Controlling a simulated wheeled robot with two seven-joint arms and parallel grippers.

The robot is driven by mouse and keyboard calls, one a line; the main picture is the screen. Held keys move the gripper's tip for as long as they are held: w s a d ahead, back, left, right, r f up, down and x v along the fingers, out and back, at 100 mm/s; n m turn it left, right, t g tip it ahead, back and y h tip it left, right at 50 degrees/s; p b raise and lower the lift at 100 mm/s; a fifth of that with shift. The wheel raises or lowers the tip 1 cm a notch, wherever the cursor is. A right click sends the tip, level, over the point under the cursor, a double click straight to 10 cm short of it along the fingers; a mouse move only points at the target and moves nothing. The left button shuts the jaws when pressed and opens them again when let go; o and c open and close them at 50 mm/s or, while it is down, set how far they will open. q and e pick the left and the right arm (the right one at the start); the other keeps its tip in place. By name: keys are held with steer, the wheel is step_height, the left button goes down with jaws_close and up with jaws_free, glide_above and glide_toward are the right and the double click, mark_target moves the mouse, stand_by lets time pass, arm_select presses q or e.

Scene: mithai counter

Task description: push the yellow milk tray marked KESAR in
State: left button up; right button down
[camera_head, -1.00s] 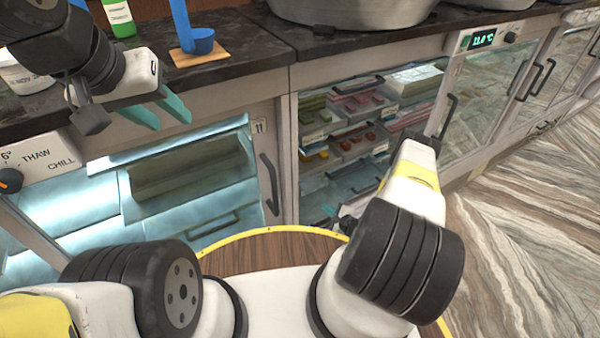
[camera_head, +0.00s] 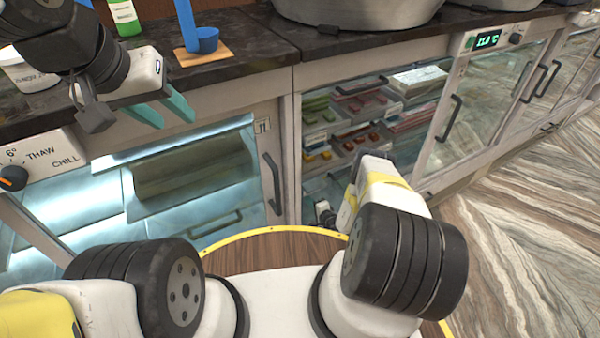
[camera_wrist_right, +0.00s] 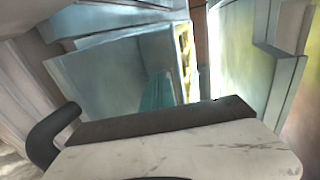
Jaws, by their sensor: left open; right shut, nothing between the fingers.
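My right gripper (camera_wrist_right: 157,92) shows in the right wrist view as teal fingers, shut and empty, among pale blue panels. A yellow strip with pale patches (camera_wrist_right: 185,55) stands just right of the fingertips; I cannot tell whether it is the KESAR tray, and no label is readable. In the head view my right forearm hides this gripper at the lower part of the middle display case (camera_head: 312,92). Trays of sweets (camera_head: 345,120) lie on its shelves, some with yellow-orange pieces. My left gripper (camera_head: 163,109) is open and empty, in front of the left counter's edge.
A chiller with a THAW/CHILL dial (camera_head: 12,178) and a handle (camera_head: 272,183) stands at left. Striped floor (camera_head: 520,220) is open at right.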

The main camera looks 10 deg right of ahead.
mark_target(306, 204)
steer(key=shift+w+a, duration=0.3)
steer(key=shift+w, duration=0.5)
steer(key=shift+w+a, duration=0.25)
steer(key=shift+w, duration=0.55)
steer(key=shift+r, duration=0.1)
